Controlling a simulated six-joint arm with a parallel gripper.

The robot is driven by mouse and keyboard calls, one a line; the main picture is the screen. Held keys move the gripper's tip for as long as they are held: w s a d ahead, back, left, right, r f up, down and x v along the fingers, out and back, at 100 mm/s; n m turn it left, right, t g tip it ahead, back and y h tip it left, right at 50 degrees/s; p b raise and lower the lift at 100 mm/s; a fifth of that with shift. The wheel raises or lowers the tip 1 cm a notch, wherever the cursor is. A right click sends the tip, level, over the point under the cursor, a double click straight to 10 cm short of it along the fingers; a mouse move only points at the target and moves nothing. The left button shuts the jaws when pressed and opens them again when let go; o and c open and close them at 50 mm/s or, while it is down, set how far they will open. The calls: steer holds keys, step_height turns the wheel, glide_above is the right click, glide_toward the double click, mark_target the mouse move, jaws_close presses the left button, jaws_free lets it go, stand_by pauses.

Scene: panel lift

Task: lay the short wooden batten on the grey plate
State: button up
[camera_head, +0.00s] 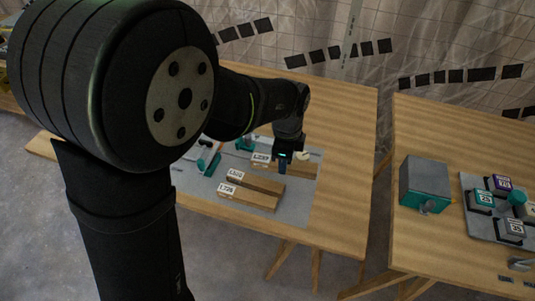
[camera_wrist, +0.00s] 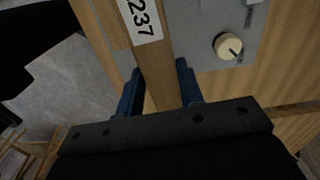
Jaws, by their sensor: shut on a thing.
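My gripper (camera_head: 284,157) is over the far right part of the grey plate (camera_head: 305,203). It is shut on a short wooden batten (camera_head: 298,169) with a white label. In the wrist view the batten (camera_wrist: 155,75) runs between the two blue fingers (camera_wrist: 158,90), and its label ends in 237. The grey plate (camera_wrist: 195,25) shows behind it there. I cannot tell whether the batten touches the plate or hangs just above it. Two more labelled battens, one (camera_head: 262,185) behind the other (camera_head: 252,197), lie on the plate nearer the front.
A round cream knob (camera_head: 303,155) is close right of my gripper. Teal and grey items (camera_head: 208,160) are at the plate's left. Across a gap, a second table holds a grey box (camera_head: 425,177) and a tray (camera_head: 483,225) of labelled blocks. The first table's right side is bare.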

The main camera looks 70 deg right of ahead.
steer(key=shift+s+a+r, duration=0.1)
steer(key=shift+s+r, duration=0.15)
steer(key=shift+s, duration=0.05)
steer(key=w+d, duration=0.5)
steer(key=w, duration=0.6)
steer(key=w+d, duration=0.6)
steer(key=w, duration=0.6)
steer(key=shift+m, duration=0.4)
steer(key=w+f, duration=0.2)
steer(key=w, duration=0.2)
steer(key=w+f, duration=0.2)
steer(key=w, duration=0.2)
steer(key=w+f, duration=0.1)
steer(key=w, duration=0.3)
steer(key=shift+d+f, duration=0.3)
steer(key=shift+f, duration=0.1)
steer(key=shift+w+f, duration=0.35)
steer(key=shift+f, duration=1.9)
steer(key=shift+f, duration=0.15)
steer(key=o, duration=1)
steer(key=shift+o, duration=0.2)
